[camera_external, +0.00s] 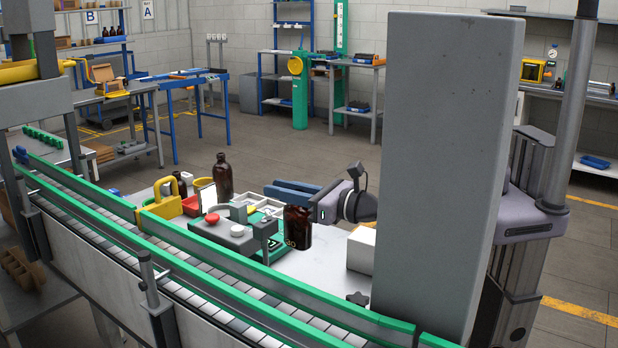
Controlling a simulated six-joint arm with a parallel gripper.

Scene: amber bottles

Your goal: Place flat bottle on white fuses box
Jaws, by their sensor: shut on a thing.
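The flat bottle (297,231) is dark amber with faint markings on its front. My gripper (306,212) is shut on it and holds it roughly upright, above the work table. The fingertips are largely hidden by the bottle. The white box (361,249), which looks like the fuses box, stands on the table to the right of the bottle and below my wrist. Its top is plain and appears empty. The bottle is apart from the box.
A taller amber bottle (223,178) stands at the back left of the table. A grey device with a red button (212,218), a green-edged tray (262,250) and a yellow-handled item (166,199) crowd the left. A conveyor (235,305) runs in front. A grey pillar (435,170) blocks the right.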

